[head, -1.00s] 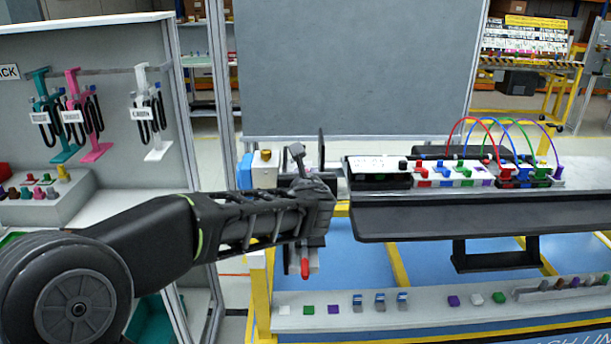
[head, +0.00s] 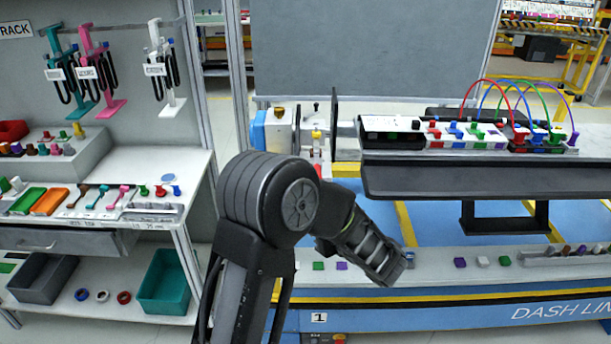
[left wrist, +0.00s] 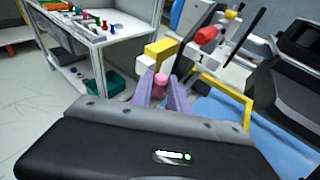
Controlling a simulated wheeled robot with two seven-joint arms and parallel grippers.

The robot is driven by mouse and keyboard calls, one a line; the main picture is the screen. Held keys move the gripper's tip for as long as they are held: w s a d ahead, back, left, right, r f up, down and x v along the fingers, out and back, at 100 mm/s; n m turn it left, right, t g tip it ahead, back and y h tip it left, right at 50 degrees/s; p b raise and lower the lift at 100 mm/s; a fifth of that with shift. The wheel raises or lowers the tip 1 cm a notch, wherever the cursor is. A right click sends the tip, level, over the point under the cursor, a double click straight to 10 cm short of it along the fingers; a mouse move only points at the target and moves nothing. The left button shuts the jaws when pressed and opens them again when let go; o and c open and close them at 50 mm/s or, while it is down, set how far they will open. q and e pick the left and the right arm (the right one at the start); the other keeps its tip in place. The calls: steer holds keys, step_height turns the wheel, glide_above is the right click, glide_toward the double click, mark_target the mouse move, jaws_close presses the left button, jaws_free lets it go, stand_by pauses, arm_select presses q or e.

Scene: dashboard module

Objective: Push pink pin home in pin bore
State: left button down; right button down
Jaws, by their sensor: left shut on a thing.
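My left gripper (left wrist: 163,94) is shut on a small pink pin (left wrist: 161,82), whose pink end shows between the fingertips in the left wrist view. In the head view, the left arm bends over in front of the blue bench and its gripper end (head: 388,266) points down to the right; fingertips and pin cannot be made out there. A grey-white unit with a red cylinder (left wrist: 206,35) stands beyond the gripper, apart from the pin. The red cylinder also shows in the head view (head: 318,170), partly behind my arm. I cannot pick out the pin bore. My right gripper is not in view.
A dark beam (head: 470,182) carries a row of coloured connectors (head: 463,134) with arched cables. Small coloured blocks (head: 482,261) lie on the bench's front ledge. A tool rack with shelves (head: 180,225) stands left. A yellow frame part (left wrist: 160,48) is close beyond the pin.

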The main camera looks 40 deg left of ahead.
arm_select(q)
steer(key=s+d+f, duration=0.3)
steer(key=d+f, duration=0.2)
steer(key=d, duration=0.1)
steer(key=s+d+f, duration=0.3)
steer(key=d+f, duration=0.3)
steer(key=d, duration=0.1)
steer(key=d+m+t+h, duration=0.2)
steer(key=d+m+t, duration=0.1)
steer(key=d, duration=0.4)
steer(key=shift+w+d+r+t, duration=0.25)
steer(key=shift+r+t, duration=0.15)
steer(key=shift+t, duration=0.1)
